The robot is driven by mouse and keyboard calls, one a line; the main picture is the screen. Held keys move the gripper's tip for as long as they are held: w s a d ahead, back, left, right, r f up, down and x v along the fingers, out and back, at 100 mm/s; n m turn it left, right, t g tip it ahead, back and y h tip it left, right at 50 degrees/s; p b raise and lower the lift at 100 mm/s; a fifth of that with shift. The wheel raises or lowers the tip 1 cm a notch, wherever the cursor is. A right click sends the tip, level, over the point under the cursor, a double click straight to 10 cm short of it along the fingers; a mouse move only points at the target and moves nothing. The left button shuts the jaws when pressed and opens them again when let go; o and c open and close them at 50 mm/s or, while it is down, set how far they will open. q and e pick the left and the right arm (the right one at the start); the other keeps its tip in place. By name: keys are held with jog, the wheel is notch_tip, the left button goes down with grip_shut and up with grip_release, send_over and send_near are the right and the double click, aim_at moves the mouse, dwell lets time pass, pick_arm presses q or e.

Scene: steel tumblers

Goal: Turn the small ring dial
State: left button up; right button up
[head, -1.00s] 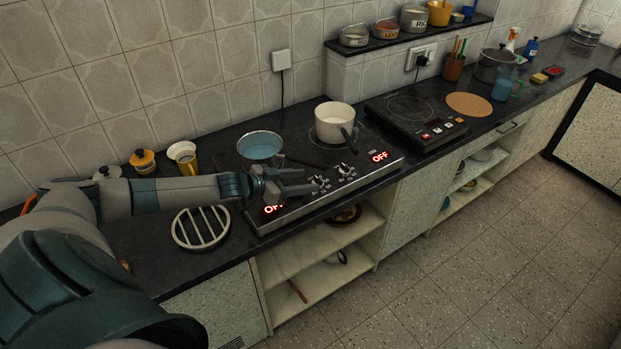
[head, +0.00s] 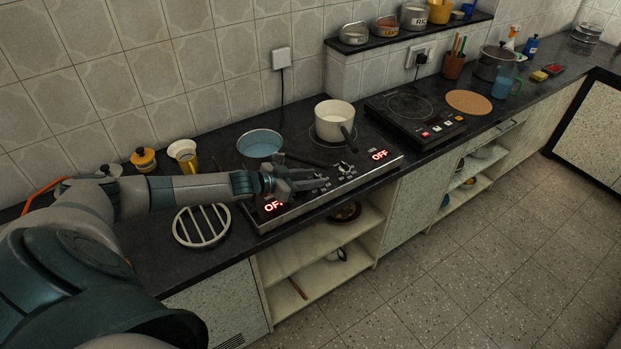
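Two small dials with pale markings sit on the front panel of the two-burner hob (head: 290,215), which shows red OFF displays. The right dial (head: 345,169) is in clear view. The left dial is mostly hidden by my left gripper (head: 318,179). I cannot tell which one is the small ring dial. My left gripper reaches in from the left, low over the panel, its two fingers apart at the left dial. Whether they touch it is too small to tell. My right gripper is out of view.
A blue pan (head: 260,145) and a cream saucepan (head: 335,121) stand on the hob behind the panel, handles pointing towards the front. A round slatted trivet (head: 202,227) lies left of the hob. A black portable cooktop (head: 418,119) is to the right. Open shelves lie below.

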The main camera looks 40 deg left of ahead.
pick_arm(q)
jog(key=shift+w+h, duration=0.1)
jog(key=shift+h, duration=0.2)
jog(key=shift+w+r+m+g+h+b, duration=0.1)
jog(key=shift+m+g+h+b, duration=0.25)
jog(key=shift+m+b, duration=0.25)
jog(key=shift+h, duration=0.25)
jog(key=shift+w+a+m+g+h, duration=0.2)
jog(key=shift+m+g+h, duration=0.35)
jog(key=shift+m+h, duration=0.35)
jog(key=shift+a+m+g+h+b, duration=0.15)
jog(key=shift+m+g+h+b, duration=0.2)
jog(key=shift+m+g+h, duration=0.35)
jog(key=o, duration=1)
